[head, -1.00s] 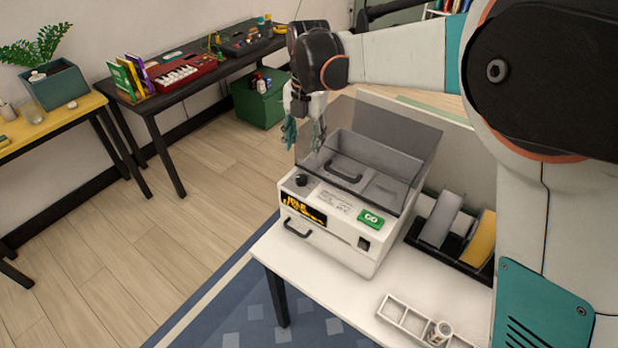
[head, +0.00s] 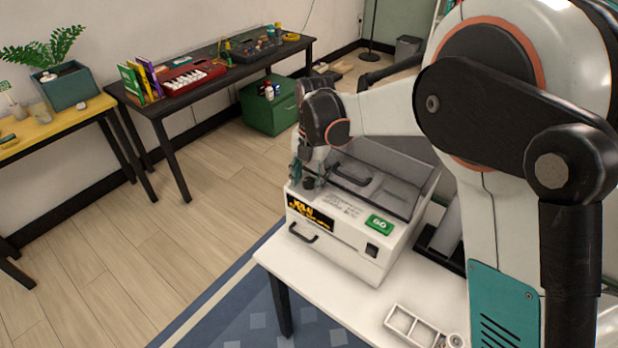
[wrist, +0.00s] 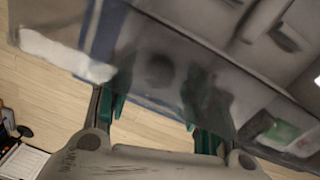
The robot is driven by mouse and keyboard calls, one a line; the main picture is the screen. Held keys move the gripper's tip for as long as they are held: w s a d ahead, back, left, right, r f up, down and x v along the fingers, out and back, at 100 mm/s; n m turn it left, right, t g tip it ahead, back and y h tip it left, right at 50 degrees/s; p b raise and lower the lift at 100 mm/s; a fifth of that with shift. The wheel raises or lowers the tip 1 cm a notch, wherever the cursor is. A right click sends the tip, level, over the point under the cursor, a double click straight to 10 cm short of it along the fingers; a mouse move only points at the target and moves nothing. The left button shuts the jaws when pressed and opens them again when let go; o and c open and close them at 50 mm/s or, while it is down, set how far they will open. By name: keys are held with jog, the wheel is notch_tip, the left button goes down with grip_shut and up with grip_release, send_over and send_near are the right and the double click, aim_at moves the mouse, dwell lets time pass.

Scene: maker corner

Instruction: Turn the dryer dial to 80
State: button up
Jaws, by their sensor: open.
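The dryer (head: 345,243) is a white box with a clear tinted lid on a white table. Its black dial (head: 308,183) sits at the top left of its front panel, left of the printed label. In the head view my gripper (head: 307,178) is right at the dial, its teal fingers pointing down. In the wrist view the open gripper (wrist: 155,98) has its two teal fingers apart, with the blurred dark dial (wrist: 160,68) between them in the picture. Whether the fingers touch the dial cannot be told. The dial's setting is not readable.
A green display (head: 380,224) reading 60 and a black switch (head: 372,251) are on the dryer's front. The tinted lid (head: 385,170) stands close beside my gripper. A white divided tray (head: 412,325) lies at the table's front. Open floor is left of the table.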

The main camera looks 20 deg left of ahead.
jog(key=shift+c, duration=0.4)
jog(key=c, duration=1)
jog(key=shift+m, duration=0.3)
jog(key=m, duration=0.4)
jog(key=shift+p, duration=0.3)
jog(key=m, duration=0.4)
jog(key=shift+m, duration=0.3)
jog(key=o, duration=1.1)
